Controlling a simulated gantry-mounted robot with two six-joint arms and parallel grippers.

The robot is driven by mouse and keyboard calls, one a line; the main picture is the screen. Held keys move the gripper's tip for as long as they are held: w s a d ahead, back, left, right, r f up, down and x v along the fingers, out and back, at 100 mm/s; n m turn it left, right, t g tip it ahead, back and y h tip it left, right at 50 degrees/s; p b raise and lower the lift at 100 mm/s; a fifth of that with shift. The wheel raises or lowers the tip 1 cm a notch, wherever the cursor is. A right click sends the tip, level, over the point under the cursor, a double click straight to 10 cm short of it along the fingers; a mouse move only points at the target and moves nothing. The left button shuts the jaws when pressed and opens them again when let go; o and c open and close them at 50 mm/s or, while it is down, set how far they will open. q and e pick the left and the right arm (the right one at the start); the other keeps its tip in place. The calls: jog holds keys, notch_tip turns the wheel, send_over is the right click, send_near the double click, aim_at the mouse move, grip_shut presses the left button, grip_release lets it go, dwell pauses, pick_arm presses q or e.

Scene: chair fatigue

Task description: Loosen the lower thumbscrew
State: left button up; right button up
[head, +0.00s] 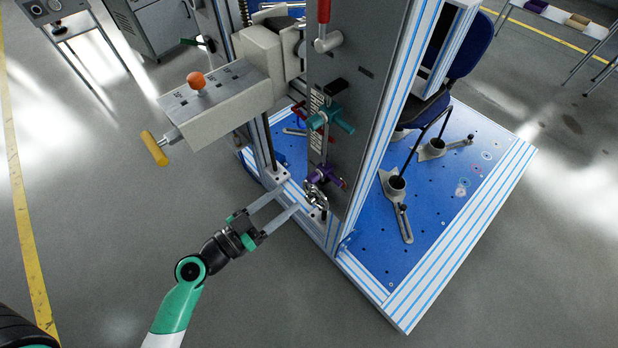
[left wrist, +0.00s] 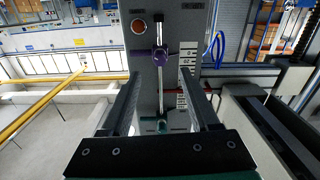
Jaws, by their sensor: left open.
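The lower thumbscrew is purple (head: 325,175) and sits low on the slotted grey upright plate (head: 352,90) in the head view. It also shows in the left wrist view (left wrist: 160,57), high in the picture between the finger lines. A teal thumbscrew (head: 330,118) sits above it on the same plate and shows lower in the left wrist view (left wrist: 161,126). My left gripper (head: 289,199) is open and empty, its two fingers pointing at the plate's lower part. The purple thumbscrew appears apart from the fingers. My right gripper is not in view.
A shiny metal fitting (head: 316,196) is just below the purple thumbscrew, close to the fingertips. A grey box with an orange knob (head: 196,80) and a yellow handle (head: 154,149) overhangs at the upper left. A blue perforated base (head: 440,215) lies right.

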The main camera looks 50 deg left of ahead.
aim_at(309, 181)
pick_arm(q)
jog(key=w+p, duration=0.1)
jog(key=w, duration=0.7)
jog(key=shift+w, duration=0.35)
jog(key=shift+c, duration=0.4)
grip_shut()
